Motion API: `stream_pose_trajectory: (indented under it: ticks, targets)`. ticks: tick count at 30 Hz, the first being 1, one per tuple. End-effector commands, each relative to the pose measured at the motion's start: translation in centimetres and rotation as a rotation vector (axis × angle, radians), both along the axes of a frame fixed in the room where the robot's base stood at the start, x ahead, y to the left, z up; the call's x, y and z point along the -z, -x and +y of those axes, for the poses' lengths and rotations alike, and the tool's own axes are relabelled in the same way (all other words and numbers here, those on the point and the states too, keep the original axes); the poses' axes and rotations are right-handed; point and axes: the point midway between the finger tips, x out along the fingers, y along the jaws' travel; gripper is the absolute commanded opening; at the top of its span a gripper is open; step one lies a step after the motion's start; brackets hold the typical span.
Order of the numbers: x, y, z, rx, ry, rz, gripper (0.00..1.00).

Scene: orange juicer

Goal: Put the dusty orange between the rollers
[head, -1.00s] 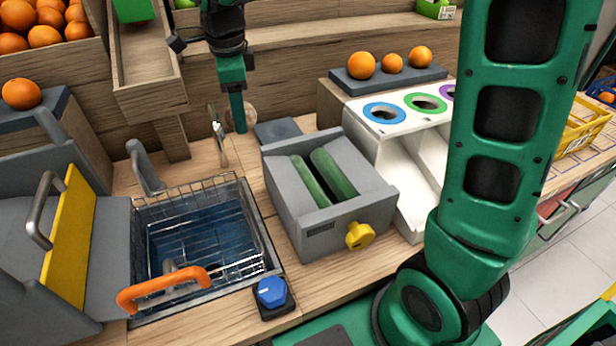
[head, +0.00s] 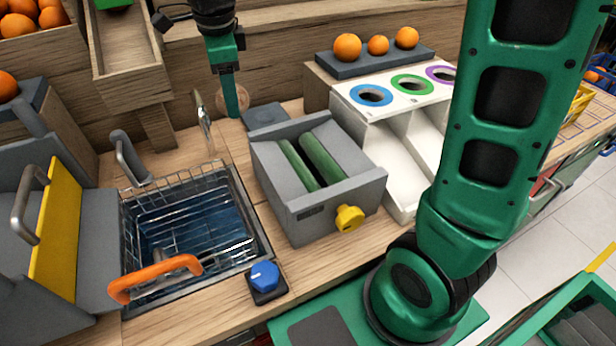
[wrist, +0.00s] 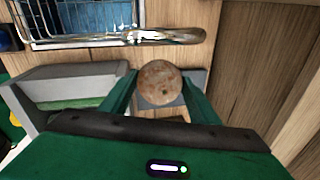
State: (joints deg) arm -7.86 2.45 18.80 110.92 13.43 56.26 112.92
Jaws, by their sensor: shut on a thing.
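The dusty orange (wrist: 160,83) is a dull brownish, speckled ball held between the two green fingers of my gripper (wrist: 158,92) in the wrist view. In the head view, the near finger of my gripper (head: 231,102) partly hides the dusty orange (head: 243,98). It hangs behind and left of the grey roller box. The box (head: 290,212) has two parallel green rollers (head: 322,160) in its open top, with a dark slot between them. In the wrist view, the roller box (wrist: 55,85) lies left of the gripper and one roller partly shows.
A metal tap (head: 203,125) stands close left of my gripper, beside the wire basket (head: 190,225) in the sink. A grey pad (head: 266,116) lies behind the roller box. A yellow knob (head: 349,218) sticks out in front. A white sorter (head: 395,170) stands to the right.

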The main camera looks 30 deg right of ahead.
Motion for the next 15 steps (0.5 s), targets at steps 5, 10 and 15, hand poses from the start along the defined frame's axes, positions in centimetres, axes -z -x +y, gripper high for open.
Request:
stream_pose_trajectory:
  ticks: [5,10,15]
  targets:
    - [-1.7,2.6,-1.6,0.002,0.000,-0.004,0.29]
    - [-3.0,5.1,-3.1,0.002,-0.001,-0.004,0.29]
    - [-3.8,7.7,-4.7,0.002,-0.001,-0.004,0.29]
